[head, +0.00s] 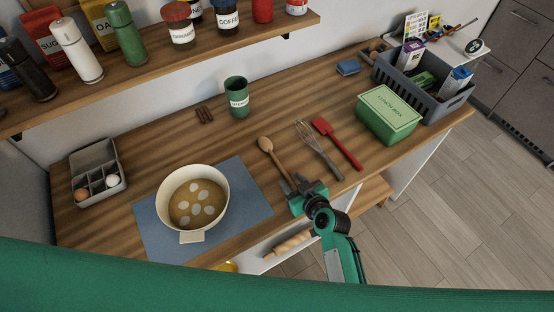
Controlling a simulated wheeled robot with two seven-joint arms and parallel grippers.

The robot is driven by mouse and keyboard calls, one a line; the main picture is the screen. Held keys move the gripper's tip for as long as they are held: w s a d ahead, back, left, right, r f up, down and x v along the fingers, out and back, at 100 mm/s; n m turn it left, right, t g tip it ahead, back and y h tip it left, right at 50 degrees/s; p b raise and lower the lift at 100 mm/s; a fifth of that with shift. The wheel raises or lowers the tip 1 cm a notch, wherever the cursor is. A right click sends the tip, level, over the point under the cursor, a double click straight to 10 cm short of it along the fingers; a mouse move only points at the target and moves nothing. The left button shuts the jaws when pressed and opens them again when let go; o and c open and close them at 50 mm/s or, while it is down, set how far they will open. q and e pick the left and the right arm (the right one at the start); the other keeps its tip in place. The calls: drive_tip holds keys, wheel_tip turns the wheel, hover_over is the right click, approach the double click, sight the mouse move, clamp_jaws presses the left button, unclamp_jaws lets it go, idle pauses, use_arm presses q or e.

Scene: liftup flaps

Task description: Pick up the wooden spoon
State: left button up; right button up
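The wooden spoon (266,147) lies on the wooden counter, right of the blue mat, with its bowl toward the back wall and its handle running toward the front edge. My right gripper (293,183) is at the front end of the handle, low over the counter. The gripper covers the end of the handle. Its fingers are small and dark here, so I cannot tell whether they are apart or closed on the handle. My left gripper is out of view.
A whisk (320,150) and a red spatula (338,144) lie just right of the spoon. A cream pot (164,207) stands on the blue mat (256,190) to the left. A green lunch box (389,115) is farther right. A shelf (160,62) with jars overhangs the back.

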drive_tip(key=c, duration=0.9)
clamp_jaws()
drive_tip(key=shift+r, duration=0.15)
